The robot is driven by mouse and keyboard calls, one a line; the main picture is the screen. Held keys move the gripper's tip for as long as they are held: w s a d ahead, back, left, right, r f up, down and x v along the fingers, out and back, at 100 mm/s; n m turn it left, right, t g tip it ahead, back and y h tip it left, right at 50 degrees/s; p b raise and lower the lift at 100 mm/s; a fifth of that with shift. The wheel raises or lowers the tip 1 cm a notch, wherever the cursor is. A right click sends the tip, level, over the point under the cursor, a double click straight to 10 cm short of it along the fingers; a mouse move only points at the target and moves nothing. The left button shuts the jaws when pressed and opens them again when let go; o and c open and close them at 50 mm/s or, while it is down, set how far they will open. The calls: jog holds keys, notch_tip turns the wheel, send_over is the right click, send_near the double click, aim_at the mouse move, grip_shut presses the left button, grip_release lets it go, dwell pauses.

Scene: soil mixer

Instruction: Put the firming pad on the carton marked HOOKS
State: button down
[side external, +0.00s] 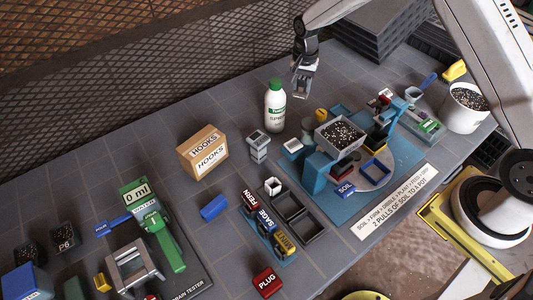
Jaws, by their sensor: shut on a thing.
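The carton marked HOOKS (203,152) is a closed brown box standing on the grey bench, left of centre in the side external view. My gripper (301,90) is at the top centre, behind and right of the white bottle and well to the right of the carton. It is shut on a small grey thing, mostly hidden by the fingers. I cannot tell from this view whether that is the firming pad. No other thing in view is clearly the firming pad.
A white bottle with a green cap (275,106) and a grey upright block (258,146) stand between my gripper and the carton. The blue mixer station (400,160) is at right. A green drain tester (160,235) is at lower left. Bench behind the carton is clear.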

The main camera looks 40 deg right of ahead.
jog(key=s+a+r+n, duration=0.2)
jog(key=s+a+n, duration=0.1)
jog(key=a, duration=0.5)
jog(key=s+a+r+n, duration=0.3)
jog(key=a+n, duration=0.1)
jog(key=a, duration=0.5)
jog(key=s+a+r+n, duration=0.2)
jog(key=s+a+n, duration=0.2)
jog(key=a, duration=0.4)
jog(key=shift+a+r, duration=0.2)
jog(key=shift+r, duration=0.05)
jog(key=shift+w, duration=0.1)
send_over(205, 148)
jog(key=shift+s+d+f, duration=0.1)
jog(key=shift+s+f, duration=0.05)
jog(key=shift+f, duration=2.15)
jog(key=shift+s+d+f, duration=0.1)
jog(key=shift+f, duration=2.2)
jog(key=shift+f, duration=0.1)
jog(key=shift+w+a+f, duration=0.15)
jog(key=shift+w+f, duration=0.1)
jog(key=shift+f, duration=1.55)
